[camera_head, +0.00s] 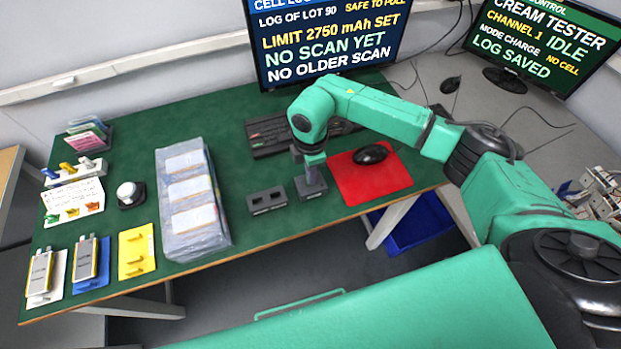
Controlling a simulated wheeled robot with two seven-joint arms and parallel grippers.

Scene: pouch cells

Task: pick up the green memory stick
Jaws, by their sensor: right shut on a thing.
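My left gripper is not in view.
A slotted dark block (267,201) stands left of the gripper. A red mat (350,185) with a mouse (370,154) lies to its right, a keyboard (268,135) behind. A clear-wrapped tray (184,240), a yellow plate (136,240) and two pouch cells stand left.

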